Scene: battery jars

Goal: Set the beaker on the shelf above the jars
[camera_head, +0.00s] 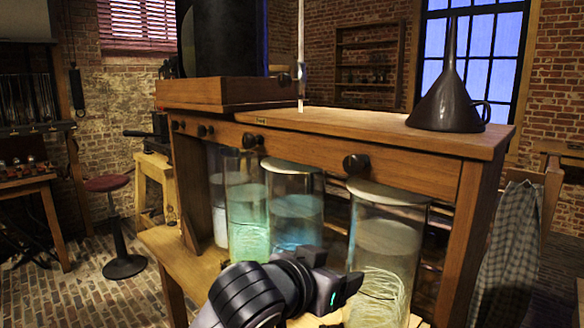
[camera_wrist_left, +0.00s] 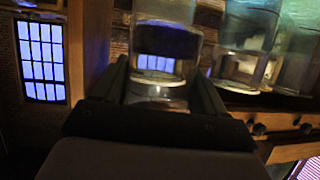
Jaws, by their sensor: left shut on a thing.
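My left gripper (camera_head: 345,288) is in front of the glass jars, low beside the right jar (camera_head: 388,235), below the level of the shelf. In the left wrist view its two fingers (camera_wrist_left: 163,88) are closed on the sides of a clear glass vessel, which I take to be the beaker (camera_wrist_left: 160,70). In the head view I cannot tell the beaker apart from the jar glass behind the gripper. The wooden shelf (camera_head: 345,122) spans above a row of jars, including a middle jar (camera_head: 294,210) with bluish liquid. My right gripper is out of view.
A dark metal funnel (camera_head: 447,105) stands at the shelf's right end. A wooden box (camera_head: 222,93) with a dark cylinder (camera_head: 222,40) fills its left end. The shelf top between them is clear. Round knobs (camera_head: 355,164) stick out of its front. A checked cloth (camera_head: 507,240) hangs at right.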

